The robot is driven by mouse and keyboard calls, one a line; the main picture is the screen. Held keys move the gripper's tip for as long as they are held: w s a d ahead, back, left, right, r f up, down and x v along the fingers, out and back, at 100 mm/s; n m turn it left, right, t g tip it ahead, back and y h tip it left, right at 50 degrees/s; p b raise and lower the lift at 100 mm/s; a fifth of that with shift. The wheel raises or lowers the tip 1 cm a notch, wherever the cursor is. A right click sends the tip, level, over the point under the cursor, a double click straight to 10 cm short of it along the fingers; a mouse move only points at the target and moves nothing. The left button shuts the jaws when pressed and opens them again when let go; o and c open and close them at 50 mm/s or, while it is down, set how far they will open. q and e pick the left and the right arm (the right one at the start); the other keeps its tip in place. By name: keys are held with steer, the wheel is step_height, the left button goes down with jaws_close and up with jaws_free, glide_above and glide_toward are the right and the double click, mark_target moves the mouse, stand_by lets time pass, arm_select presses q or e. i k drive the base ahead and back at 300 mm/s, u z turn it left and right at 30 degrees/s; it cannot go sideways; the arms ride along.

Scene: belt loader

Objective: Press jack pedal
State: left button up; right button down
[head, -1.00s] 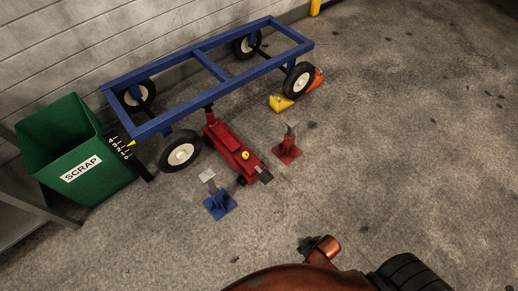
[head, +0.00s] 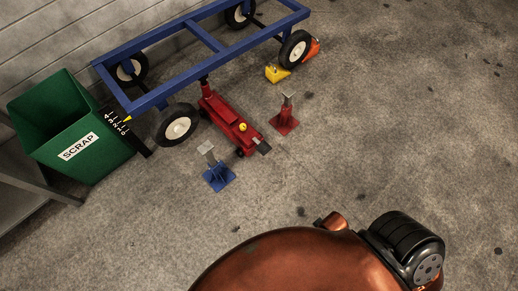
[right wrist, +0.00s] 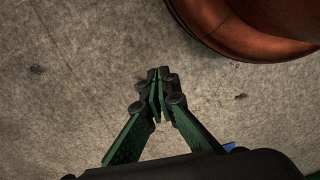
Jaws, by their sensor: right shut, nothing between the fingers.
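A red floor jack (head: 229,119) sits on the concrete floor, its far end under the near side of the blue cart frame (head: 217,42). A dark grey pad, which looks like the jack pedal (head: 263,146), sticks out at its near right end. A yellow knob (head: 242,127) is on the jack body. My right gripper (right wrist: 158,78) shows in the right wrist view, shut and empty over bare floor, apart from the jack. It is not visible in the head view. My left gripper is in neither view.
A blue jack stand (head: 216,172) is left of the jack's near end, a red jack stand (head: 285,119) right of it. Yellow (head: 277,73) and orange (head: 313,49) chocks sit by a cart wheel. A green scrap bin (head: 68,125) stands at left. Floor at right is clear.

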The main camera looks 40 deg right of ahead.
mark_target(263, 148)
steer(key=u, duration=2)
steer(key=k, duration=0.9)
steer(key=z, duration=1.8)
